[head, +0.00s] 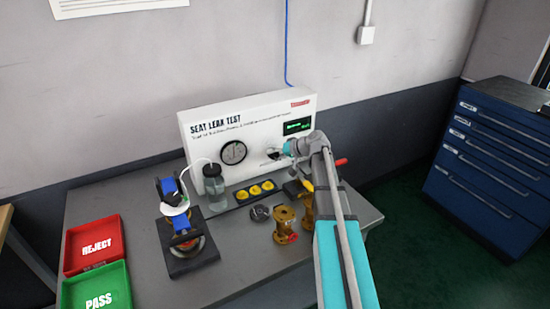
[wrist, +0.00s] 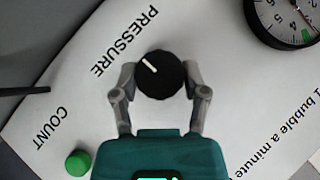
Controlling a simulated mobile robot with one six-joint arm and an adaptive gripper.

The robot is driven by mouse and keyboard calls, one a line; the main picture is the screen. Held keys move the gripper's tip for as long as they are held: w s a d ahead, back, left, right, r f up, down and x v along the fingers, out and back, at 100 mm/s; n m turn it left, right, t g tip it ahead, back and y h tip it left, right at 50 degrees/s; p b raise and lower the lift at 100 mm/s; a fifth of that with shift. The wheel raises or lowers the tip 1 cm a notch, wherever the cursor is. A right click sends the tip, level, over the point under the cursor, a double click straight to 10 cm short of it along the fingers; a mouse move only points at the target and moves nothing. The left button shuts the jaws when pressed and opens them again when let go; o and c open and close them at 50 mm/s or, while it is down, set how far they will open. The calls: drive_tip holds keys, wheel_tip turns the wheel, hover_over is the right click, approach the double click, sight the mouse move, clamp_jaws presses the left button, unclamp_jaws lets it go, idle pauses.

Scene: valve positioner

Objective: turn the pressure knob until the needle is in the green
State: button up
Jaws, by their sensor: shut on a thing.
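The black pressure knob (wrist: 158,75) with a white pointer line is on the white SEAT LEAK TEST panel (head: 200,128), beside the word PRESSURE. In the wrist view its line points to the upper left. My gripper (wrist: 160,82) is shut on the knob, one finger on each side.
A green button (wrist: 78,163) is near the word COUNT. A clear bottle (head: 214,184), yellow round pieces (head: 254,190) and brass valves (head: 284,222) stand below the panel. A clamp fixture (head: 183,225) and red and green trays (head: 92,244) are on the left.

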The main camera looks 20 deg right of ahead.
drive_tip(key=shift+m+y, duration=0.3)
drive_tip(key=shift+y, duration=0.3)
drive_tip(key=o, duration=1.1)
drive_tip(key=shift+o, duration=0.2)
drive_tip(key=shift+r+h, duration=0.1)
drive_tip(key=shift+h, duration=0.2)
